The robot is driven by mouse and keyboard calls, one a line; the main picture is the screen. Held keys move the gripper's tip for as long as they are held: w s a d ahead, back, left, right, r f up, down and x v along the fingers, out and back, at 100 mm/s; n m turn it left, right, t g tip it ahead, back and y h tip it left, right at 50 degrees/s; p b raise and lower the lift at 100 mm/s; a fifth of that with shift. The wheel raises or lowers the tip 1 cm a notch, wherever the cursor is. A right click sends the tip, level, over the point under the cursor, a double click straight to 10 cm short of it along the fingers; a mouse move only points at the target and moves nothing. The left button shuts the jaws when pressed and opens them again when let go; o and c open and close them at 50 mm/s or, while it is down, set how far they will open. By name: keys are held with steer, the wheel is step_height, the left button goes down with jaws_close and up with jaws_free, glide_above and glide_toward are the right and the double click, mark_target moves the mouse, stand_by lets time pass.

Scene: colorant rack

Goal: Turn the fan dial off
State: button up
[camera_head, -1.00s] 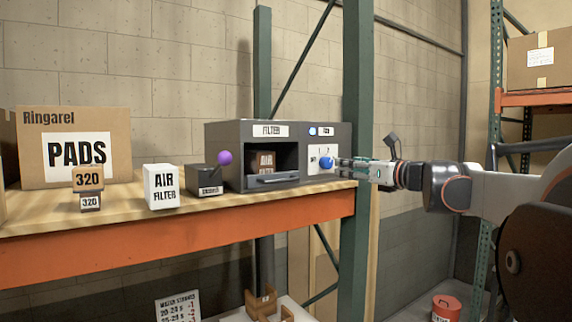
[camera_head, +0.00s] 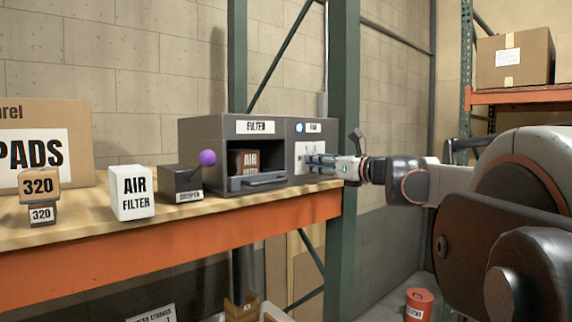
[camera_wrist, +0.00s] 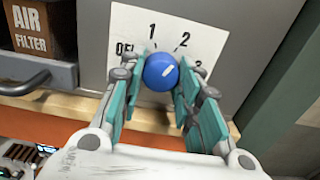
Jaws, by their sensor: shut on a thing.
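The fan dial (camera_wrist: 161,70) is a round blue knob on a white plate (camera_wrist: 125,22) marked OFF, 1, 2 and a partly covered number. In the head view my gripper (camera_head: 312,160) reaches the fan panel (camera_head: 308,145) from the right and hides the dial. A small blue light (camera_head: 299,127) shows beside the fan label.
Left of the panel is the filter bay (camera_head: 232,160) with an air filter box (camera_head: 246,162) inside. A dark box with a purple ball lever (camera_head: 207,158) and a white air filter box (camera_head: 132,192) stand further left. A green post (camera_head: 342,120) rises behind my gripper.

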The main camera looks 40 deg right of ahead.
steer(key=shift+n, duration=0.3)
steer(key=n+b, duration=0.1)
steer(key=n, duration=1.8)
steer(key=shift+d, duration=0.1)
steer(key=shift+n, duration=0.4)
stand_by(0.4)
steer(key=o, duration=1.1)
steer(key=shift+c, duration=0.2)
steer(key=shift+r, duration=0.1)
